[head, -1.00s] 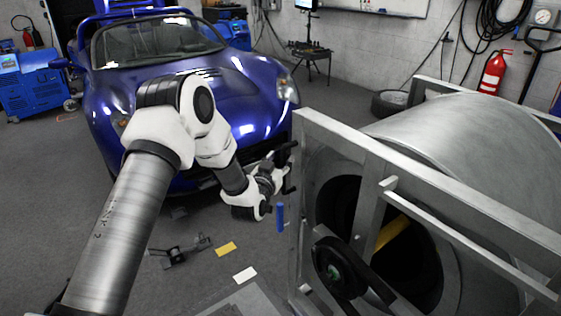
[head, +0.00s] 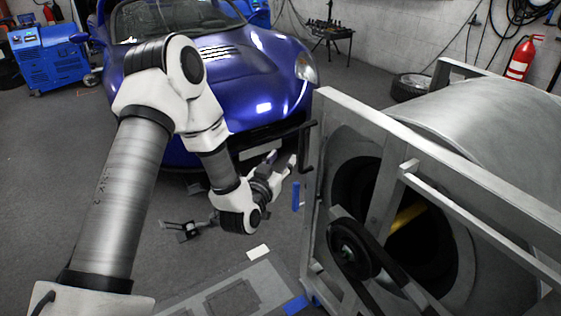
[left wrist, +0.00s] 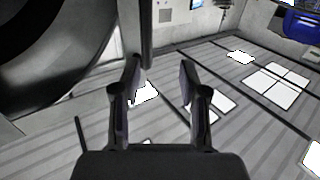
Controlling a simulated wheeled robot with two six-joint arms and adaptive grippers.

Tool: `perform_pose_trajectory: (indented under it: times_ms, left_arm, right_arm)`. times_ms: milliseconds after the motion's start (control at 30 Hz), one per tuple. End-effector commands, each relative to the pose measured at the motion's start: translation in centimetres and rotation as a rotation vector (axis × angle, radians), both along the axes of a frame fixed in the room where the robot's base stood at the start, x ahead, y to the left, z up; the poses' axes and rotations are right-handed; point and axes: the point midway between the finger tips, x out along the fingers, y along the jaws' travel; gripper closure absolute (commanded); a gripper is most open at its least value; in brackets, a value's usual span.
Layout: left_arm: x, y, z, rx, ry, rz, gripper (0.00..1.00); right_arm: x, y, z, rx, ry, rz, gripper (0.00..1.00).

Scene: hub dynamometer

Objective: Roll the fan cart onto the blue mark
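The fan cart is a large grey metal drum in a square frame (head: 352,122) at the right of the head view. A flat blue mark (head: 295,304) lies on the floor at the bottom edge, beside the cart's lower corner. My left gripper (head: 284,166) is just left of the handle. In the left wrist view, its two fingers (left wrist: 160,68) are apart, with a dark upright bar (left wrist: 147,35) beyond or between them; I cannot tell which. My right gripper is not in view.
A white floor mark (head: 258,252) and a grey plate (head: 235,290) lie left of the cart. A small blue upright piece (head: 296,196) shows beside the frame. A blue car (head: 215,70) stands behind my arm. Open floor lies at the left.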

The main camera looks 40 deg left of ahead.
Motion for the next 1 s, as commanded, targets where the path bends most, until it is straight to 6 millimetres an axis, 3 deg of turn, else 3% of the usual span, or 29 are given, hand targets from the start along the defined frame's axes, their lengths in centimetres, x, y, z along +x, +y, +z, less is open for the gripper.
perform_pose_trajectory:
  times_ms: [400,500,600,667,833,1000]
  left_arm:
    - [-0.5,-0.6,-0.4,-0.011,0.016,-0.022,0.57]
    - [0.8,-2.5,-0.6,-0.024,0.030,-0.144,0.57]
    - [2.2,-3.2,-0.3,-0.028,0.029,-0.293,0.57]
    - [2.8,-2.7,-0.1,-0.016,0.025,-0.366,0.57]
    - [2.7,1.3,0.1,0.005,-0.004,-0.404,0.57]
    - [4.1,1.4,-0.4,0.001,-0.001,-0.395,0.57]
  right_arm:
    - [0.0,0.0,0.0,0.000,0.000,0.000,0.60]
    - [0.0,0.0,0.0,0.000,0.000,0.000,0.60]
    - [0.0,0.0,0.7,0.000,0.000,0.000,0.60]
    - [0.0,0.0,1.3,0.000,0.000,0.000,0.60]
    - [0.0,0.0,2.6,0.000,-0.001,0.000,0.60]
    - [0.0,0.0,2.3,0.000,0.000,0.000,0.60]
